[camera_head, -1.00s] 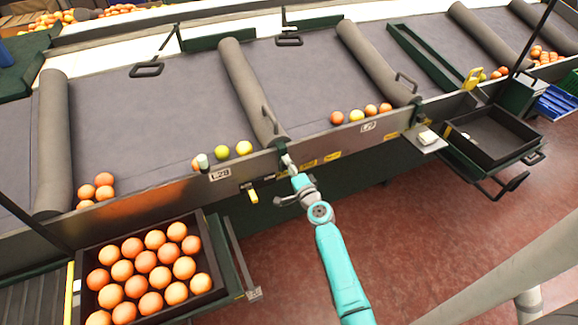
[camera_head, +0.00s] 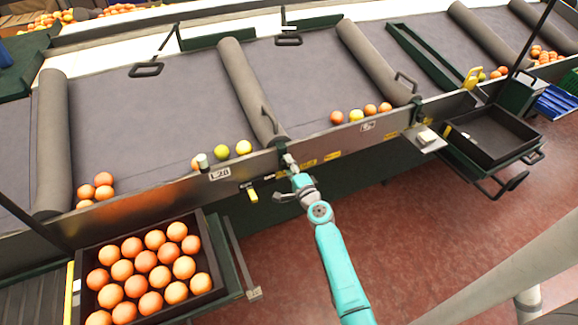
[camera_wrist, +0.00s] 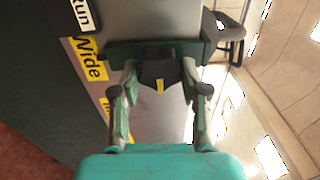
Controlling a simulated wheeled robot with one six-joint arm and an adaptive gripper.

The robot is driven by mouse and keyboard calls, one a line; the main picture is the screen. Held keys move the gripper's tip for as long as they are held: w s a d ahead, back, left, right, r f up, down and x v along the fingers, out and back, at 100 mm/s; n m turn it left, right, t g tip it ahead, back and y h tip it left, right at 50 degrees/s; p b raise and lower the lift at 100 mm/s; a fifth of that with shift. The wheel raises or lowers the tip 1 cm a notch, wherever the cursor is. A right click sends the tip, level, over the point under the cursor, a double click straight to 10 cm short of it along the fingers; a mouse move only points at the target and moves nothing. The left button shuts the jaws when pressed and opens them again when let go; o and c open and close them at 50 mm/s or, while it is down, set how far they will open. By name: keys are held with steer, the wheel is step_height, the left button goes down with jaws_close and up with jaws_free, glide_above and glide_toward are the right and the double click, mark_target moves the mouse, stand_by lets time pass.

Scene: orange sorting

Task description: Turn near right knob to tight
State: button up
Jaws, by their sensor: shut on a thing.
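The dark knob (camera_wrist: 158,66) with a yellow pointer mark is between my gripper's fingers in the wrist view, and the mark lies along the picture's vertical. My gripper (camera_wrist: 160,88) is shut on this knob, with one finger at each side. In the head view my gripper (camera_head: 289,162) reaches the front rail of the sorting table and hides the knob. A yellow label reading "Wide" (camera_wrist: 91,58) is left of the knob. Another yellow label (camera_wrist: 105,106) below it is mostly hidden by a finger.
A crate of oranges (camera_head: 218,262) stands at the lower left. An empty dark tray (camera_head: 490,135) is at the right. A yellow-handled part (camera_head: 253,194) hangs from the rail left of my gripper. Red floor (camera_head: 420,240) is open at the right.

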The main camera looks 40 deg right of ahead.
steer(key=o, duration=1.1)
steer(key=shift+o, duration=0.2)
steer(key=v, duration=1.2)
steer(key=s+a+f+n+g+y, duration=0.15)
steer(key=s+a+n, duration=0.25)
steer(key=s+a, duration=0.4)
steer(key=s+a+f+n+g, duration=0.1)
steer(key=s+a+f+n, duration=0.25)
steer(key=s+a, duration=0.5)
steer(key=s+a+r+n+y, duration=0.1)
steer(key=s+a+r+n, duration=0.2)
steer(key=s+r+n, duration=0.4)
steer(key=s+a+r+n+y, duration=0.2)
steer(key=s+a+r+n, duration=0.2)
steer(key=s, duration=0.9)
step_height(320, 180, up, 3)
steer(key=n, duration=0.3)
steer(key=shift+s, duration=0.4)
